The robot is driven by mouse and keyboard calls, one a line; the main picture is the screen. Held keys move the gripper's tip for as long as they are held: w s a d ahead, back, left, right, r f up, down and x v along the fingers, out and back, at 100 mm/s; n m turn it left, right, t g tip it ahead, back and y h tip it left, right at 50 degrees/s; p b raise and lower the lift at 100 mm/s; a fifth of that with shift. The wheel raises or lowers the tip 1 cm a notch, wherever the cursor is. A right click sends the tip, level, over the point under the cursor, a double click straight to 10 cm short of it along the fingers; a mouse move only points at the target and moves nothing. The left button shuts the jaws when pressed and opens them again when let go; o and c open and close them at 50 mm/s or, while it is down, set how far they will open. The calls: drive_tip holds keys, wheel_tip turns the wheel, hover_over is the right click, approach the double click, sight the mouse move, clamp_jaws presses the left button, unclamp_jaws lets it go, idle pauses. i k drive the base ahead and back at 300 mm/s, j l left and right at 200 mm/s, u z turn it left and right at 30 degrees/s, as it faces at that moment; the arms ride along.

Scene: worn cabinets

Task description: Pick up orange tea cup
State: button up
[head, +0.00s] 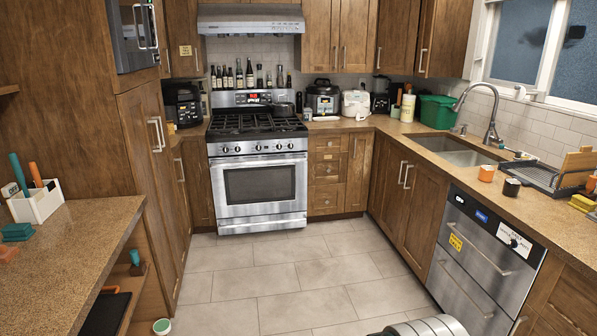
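A small orange cup (487,173) stands on the right-hand counter, near the front edge and just in front of the sink. It looks upright. A small black cup (511,187) stands close to its right, apart from it. The fingers of my gripper are not in view. Only a rounded grey and white part of my arm shows at the bottom edge, well below and away from the cup.
A dark dish rack (558,178) stands right of the cups. The sink (452,152) and tall faucet (490,112) are behind them. The stainless dishwasher front (480,260) is below the right counter (560,220). The tiled floor (290,280) is mostly clear.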

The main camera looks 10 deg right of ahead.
sight(486, 173)
drive_tip(key=i+z, duration=0.15)
drive_tip(key=i, duration=0.55)
drive_tip(key=i+j+z, duration=0.15)
drive_tip(key=i, duration=0.55)
drive_tip(key=i+l+z, duration=0.1)
drive_tip(key=i+z, duration=0.75)
drive_tip(key=i, duration=0.2)
drive_tip(key=i+j+z, duration=0.25)
drive_tip(key=i+z, duration=0.2)
drive_tip(key=i+l+z, duration=0.1)
drive_tip(key=i+z, duration=0.25)
drive_tip(key=i+j+z, duration=0.1)
drive_tip(key=i+z, duration=0.25)
drive_tip(key=i, duration=0.15)
drive_tip(key=i+j+z, duration=0.15)
drive_tip(key=i+z, duration=0.15)
drive_tip(key=i, duration=0.1)
